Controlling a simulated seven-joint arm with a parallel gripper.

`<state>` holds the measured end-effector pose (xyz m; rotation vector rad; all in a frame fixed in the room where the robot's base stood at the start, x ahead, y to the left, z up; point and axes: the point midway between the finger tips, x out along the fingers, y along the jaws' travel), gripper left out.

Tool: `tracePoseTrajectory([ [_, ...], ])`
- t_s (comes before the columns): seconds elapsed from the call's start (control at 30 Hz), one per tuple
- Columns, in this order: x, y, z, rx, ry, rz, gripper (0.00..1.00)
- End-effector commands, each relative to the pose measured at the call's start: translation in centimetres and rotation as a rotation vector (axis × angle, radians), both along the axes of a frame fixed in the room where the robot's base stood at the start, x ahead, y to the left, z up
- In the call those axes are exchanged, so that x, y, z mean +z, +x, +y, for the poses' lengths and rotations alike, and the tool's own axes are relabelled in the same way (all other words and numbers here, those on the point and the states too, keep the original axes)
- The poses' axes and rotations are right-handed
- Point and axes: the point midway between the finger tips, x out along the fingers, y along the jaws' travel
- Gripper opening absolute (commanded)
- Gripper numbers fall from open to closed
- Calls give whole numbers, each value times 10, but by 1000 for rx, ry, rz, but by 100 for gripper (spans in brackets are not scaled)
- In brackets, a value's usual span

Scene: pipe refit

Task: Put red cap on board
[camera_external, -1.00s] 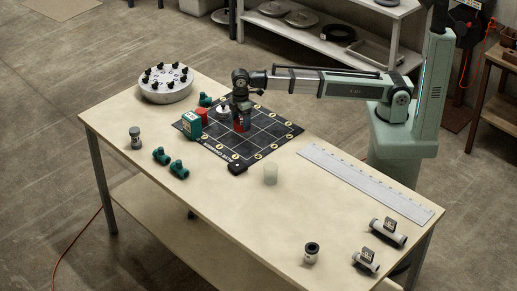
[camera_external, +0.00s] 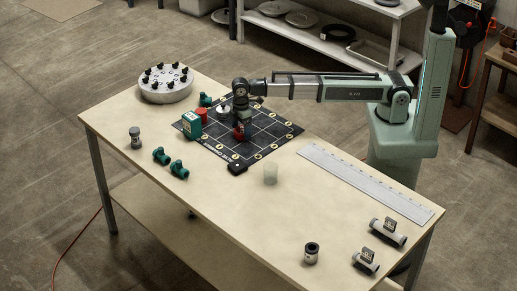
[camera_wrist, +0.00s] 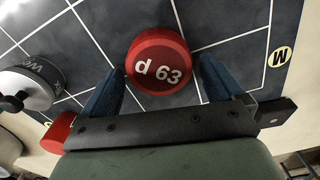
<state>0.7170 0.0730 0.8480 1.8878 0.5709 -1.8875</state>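The red cap (camera_wrist: 159,62), marked "d 63", lies between the fingertips of my gripper (camera_wrist: 161,75) in the wrist view. In the outside view the cap (camera_external: 239,133) shows under my gripper, over the middle of the dark gridded board (camera_external: 262,140). The board (camera_wrist: 235,28) fills most of the wrist view behind the cap. I cannot tell whether the cap's underside touches the board.
A second red piece (camera_external: 201,112), a green box (camera_external: 191,125) and a white fitting with a black knob (camera_external: 223,111) stand on the board's left side. Green fittings (camera_external: 179,170) lie left of it. A long ruler (camera_external: 365,182) lies to the right.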

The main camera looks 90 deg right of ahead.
Motion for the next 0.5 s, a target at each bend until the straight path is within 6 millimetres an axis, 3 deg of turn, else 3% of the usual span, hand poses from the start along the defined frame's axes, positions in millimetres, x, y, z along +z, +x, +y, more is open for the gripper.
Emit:
tracePoseTrajectory([
  [0.33,2,0,0,0,0,0,100],
  [0.5,16,1,0,0,0,-2,100],
])
